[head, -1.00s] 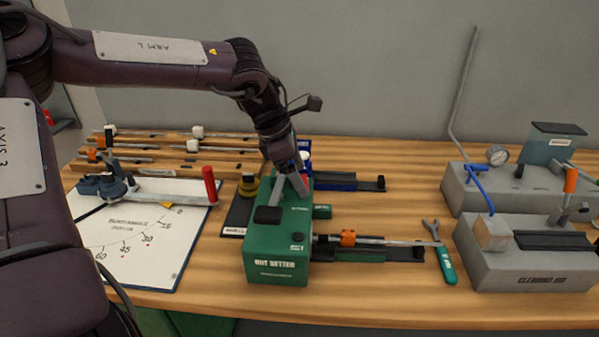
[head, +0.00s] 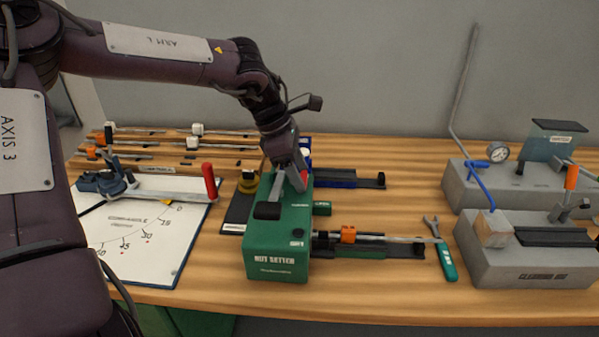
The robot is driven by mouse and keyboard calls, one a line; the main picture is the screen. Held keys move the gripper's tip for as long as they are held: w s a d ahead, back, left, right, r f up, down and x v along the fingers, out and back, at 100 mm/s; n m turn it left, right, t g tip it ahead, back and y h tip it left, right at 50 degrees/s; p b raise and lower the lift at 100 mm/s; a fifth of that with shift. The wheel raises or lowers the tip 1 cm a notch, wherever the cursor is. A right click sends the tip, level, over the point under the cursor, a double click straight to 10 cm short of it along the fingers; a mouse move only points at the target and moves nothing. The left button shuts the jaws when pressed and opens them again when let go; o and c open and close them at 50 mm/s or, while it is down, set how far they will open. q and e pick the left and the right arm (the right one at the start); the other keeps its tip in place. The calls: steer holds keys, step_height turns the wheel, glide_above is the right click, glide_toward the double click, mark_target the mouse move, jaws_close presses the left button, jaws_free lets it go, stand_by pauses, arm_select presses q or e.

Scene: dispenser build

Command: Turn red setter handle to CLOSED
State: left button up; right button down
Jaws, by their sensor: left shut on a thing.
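The green nut setter (head: 277,263) stands on the bench in the middle of the head view. A grey lever on its top has a black end (head: 267,210) and runs up towards my left gripper (head: 292,178). My left gripper reaches down from above and is shut on the setter handle. A small red part (head: 304,178) shows beside the fingers; the rest of the handle is hidden by the gripper. I cannot read any CLOSED mark. My right gripper is out of view.
A bending board (head: 150,250) with another red handle (head: 210,181) lies to the left. The front middle bench is clear.

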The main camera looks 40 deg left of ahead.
arm_select(q)
steer(key=o, duration=1)
steer(key=v, duration=0.8)
steer(key=shift+f+b, duration=0.1)
steer(key=shift+b, duration=0.3)
